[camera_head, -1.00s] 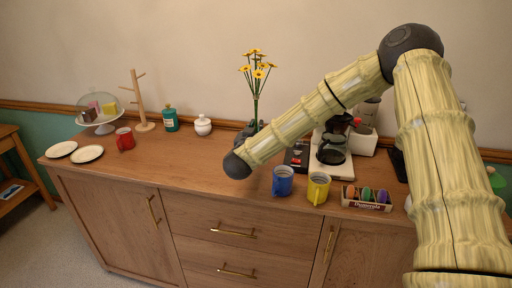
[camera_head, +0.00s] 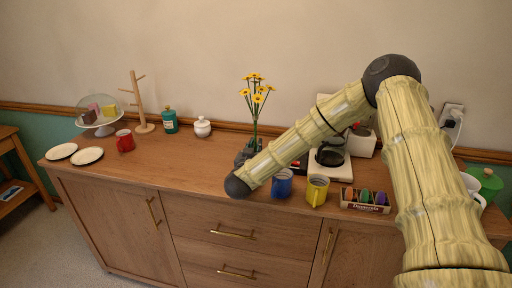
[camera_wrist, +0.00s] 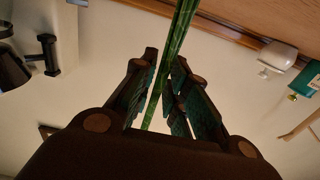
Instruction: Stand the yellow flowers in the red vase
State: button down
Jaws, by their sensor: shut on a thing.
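The yellow flowers (camera_head: 256,95) stand upright on long green stems above the middle of the sideboard. My gripper (camera_head: 253,146), partly hidden behind my arm in the head view, is shut on the stems. In the wrist view, the green stems (camera_wrist: 175,45) pass between the two dark fingers of my gripper (camera_wrist: 162,62). The lower stem ends are hidden, so I cannot tell whether they touch anything.
A coffee maker (camera_head: 330,158) stands behind. The left-centre top is clear.

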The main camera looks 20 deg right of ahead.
jog(key=shift+f, duration=0.1)
jog(key=c, duration=1.4)
grip_release()
